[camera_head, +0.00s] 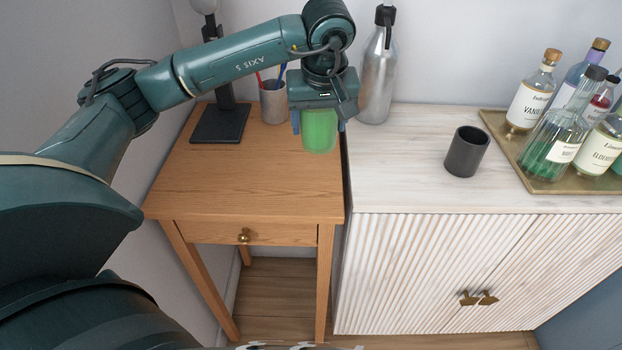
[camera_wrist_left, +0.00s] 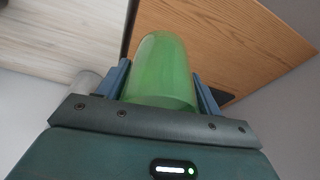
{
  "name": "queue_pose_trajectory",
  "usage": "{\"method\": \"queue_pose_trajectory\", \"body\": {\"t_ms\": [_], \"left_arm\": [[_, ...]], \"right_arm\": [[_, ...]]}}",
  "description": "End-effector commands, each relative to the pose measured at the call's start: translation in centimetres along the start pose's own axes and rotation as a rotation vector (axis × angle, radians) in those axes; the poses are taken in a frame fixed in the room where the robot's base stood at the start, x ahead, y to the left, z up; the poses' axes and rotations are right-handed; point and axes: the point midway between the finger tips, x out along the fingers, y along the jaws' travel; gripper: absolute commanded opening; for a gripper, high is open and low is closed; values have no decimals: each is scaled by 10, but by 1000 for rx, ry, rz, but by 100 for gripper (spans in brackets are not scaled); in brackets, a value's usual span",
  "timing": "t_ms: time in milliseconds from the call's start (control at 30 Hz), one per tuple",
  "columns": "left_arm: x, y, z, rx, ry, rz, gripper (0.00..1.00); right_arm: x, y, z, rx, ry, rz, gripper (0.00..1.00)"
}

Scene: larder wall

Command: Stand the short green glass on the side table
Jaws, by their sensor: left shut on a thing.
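The short green glass (camera_head: 319,133) is between the fingers of my left gripper (camera_head: 319,122), which is shut on it. The glass is over the right part of the wooden side table (camera_head: 240,187), close to its right edge. I cannot tell whether its base touches the tabletop. In the left wrist view the green glass (camera_wrist_left: 160,72) sits between the two blue fingers of the left gripper (camera_wrist_left: 163,88), with the wooden top (camera_wrist_left: 215,40) beyond it. My right gripper is not in view.
A pen cup (camera_head: 273,104) and a dark stand (camera_head: 220,124) are at the table's back. A silver bottle (camera_head: 378,80), a dark cup (camera_head: 466,152) and a tray (camera_head: 545,184) of bottles stand on the white cabinet (camera_head: 420,185). The table's front is clear.

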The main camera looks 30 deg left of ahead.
Motion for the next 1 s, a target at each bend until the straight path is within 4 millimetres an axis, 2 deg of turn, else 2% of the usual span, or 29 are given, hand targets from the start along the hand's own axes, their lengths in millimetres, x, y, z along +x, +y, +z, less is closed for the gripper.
{"method": "queue_pose_trajectory", "body": {"t_ms": [67, 200, 500, 767, 1000], "left_arm": [[0, -11, -10, -27, 0, -6, 23], [10, -19, -14, -43, 0, -11, 23], [55, -19, -1, -43, -1, -10, 23], [70, -18, 3, -44, 0, -9, 23], [97, -18, 10, -43, -1, -10, 23]], "right_arm": [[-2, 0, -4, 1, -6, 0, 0], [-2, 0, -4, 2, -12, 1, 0], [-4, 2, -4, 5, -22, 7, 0], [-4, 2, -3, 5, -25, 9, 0], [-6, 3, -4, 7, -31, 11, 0]]}}
